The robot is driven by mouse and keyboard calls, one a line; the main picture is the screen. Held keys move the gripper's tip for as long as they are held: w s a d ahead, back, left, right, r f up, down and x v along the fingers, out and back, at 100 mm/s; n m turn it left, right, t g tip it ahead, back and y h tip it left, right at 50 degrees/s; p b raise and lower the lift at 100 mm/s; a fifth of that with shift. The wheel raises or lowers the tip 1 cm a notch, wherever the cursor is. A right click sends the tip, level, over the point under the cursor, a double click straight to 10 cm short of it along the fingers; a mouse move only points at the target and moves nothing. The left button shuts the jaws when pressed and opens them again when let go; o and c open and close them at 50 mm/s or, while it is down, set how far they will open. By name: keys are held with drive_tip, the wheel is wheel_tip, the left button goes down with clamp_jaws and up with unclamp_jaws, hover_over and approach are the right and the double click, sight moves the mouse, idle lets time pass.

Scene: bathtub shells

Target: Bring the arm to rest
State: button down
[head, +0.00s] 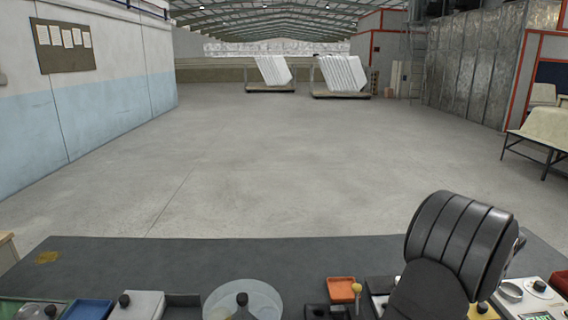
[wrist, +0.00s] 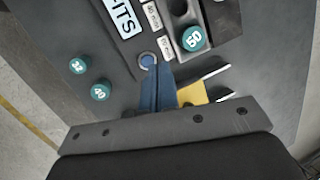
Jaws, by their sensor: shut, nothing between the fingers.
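My gripper (wrist: 156,76) shows in the wrist view. Its two blue fingers lie together, shut and empty, pointing up the picture over the dark worktop (wrist: 60,35). A round blue-topped piece (wrist: 147,60) shows at the fingertips; I cannot tell whether they touch it. In the head view my black ribbed arm rises at the lower right over the bench (head: 180,260), and my gripper cannot be made out there.
Teal caps marked 32 (wrist: 77,66), 40 (wrist: 101,90) and 50 (wrist: 193,38) are near the fingers. A yellow block (wrist: 193,94) with metal prongs lies right of them. A clear bowl (head: 270,298) and orange tray (head: 342,290) stand along the bench front; its back is mostly clear.

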wheel_tip(320, 180, up, 4)
drive_tip(key=d+n+g+h, duration=0.2)
drive_tip(key=g, duration=0.1)
drive_tip(key=f, duration=1)
drive_tip(key=shift+s+a, duration=0.1)
drive_tip(key=shift+a, duration=0.15)
wheel_tip(320, 180, up, 10)
drive_tip(key=w+a+f, duration=0.1)
drive_tip(key=w+a, duration=0.2)
drive_tip(key=a, duration=0.2)
drive_tip(key=shift+f+g+h, duration=0.15)
drive_tip(key=shift+g+h, duration=0.15)
drive_tip(key=shift+h, duration=0.1)
